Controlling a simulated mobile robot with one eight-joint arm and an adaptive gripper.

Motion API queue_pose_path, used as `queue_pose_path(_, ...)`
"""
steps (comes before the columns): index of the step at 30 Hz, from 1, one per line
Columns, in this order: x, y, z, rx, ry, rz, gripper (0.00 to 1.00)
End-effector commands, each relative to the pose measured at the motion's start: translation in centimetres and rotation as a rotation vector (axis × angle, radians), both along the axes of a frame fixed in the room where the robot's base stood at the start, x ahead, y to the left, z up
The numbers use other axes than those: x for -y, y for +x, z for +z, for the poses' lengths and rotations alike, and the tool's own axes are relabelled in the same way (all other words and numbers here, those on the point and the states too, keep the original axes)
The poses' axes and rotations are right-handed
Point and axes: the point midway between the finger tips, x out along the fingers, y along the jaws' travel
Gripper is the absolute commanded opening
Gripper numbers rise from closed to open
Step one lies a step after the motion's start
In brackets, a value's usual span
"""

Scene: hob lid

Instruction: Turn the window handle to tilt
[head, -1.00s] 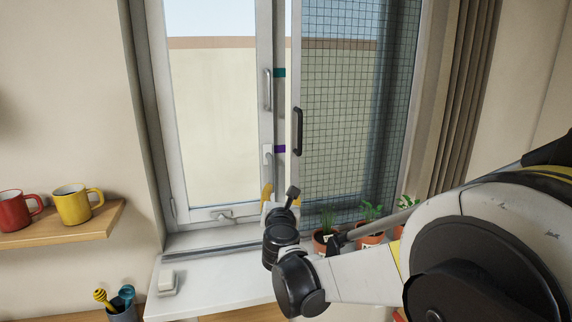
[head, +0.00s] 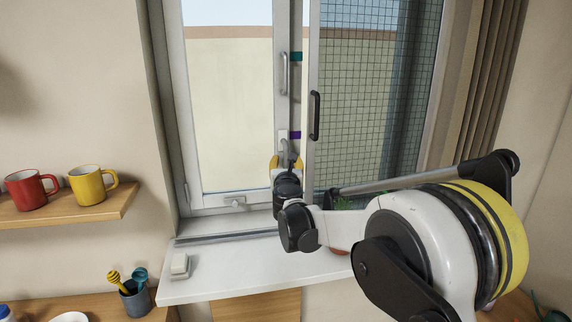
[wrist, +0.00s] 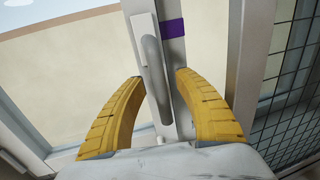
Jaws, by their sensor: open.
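The window handle (head: 283,138) is a light grey lever on the frame edge of the left window sash (head: 230,110), hanging downward beside a purple mark (head: 295,135). In the wrist view the handle's lever (wrist: 153,62) runs down from its white base plate, between the yellow fingers. My gripper (head: 286,160) is open just below and around the lever, one finger on each side. Gaps show between the fingers and the lever in the wrist view. The lever's lower end is close to the palm; I cannot tell whether it touches.
A pale bar handle (head: 284,73) sits higher on the same frame by a teal mark. A black handle (head: 314,115) is on the mesh screen to the right. A latch (head: 235,203) is on the lower frame. The sill (head: 220,270) holds a small white block (head: 180,265).

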Motion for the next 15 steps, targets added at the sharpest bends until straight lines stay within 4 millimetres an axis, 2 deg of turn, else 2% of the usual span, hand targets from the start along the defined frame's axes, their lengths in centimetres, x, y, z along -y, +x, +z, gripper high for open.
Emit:
queue_pose_path(5, 0.0, 0.0, 0.03, 0.0, 0.0, 0.0, 0.38)
queue_pose_path(6, 0.0, 0.0, 0.03, 0.0, 0.0, 0.0, 0.34)
queue_pose_path(8, -0.01, -0.01, 0.03, 0.0, 0.0, 0.0, 0.16)
queue_pose_path(9, -0.01, -0.01, 0.03, 0.0, 0.0, 0.0, 0.04)
queue_pose_path(10, -0.01, -0.02, 0.03, 0.0, 0.0, 0.0, 0.0)
queue_pose_path(15, -0.02, -0.02, 0.02, 0.0, 0.001, 0.0, 0.0)
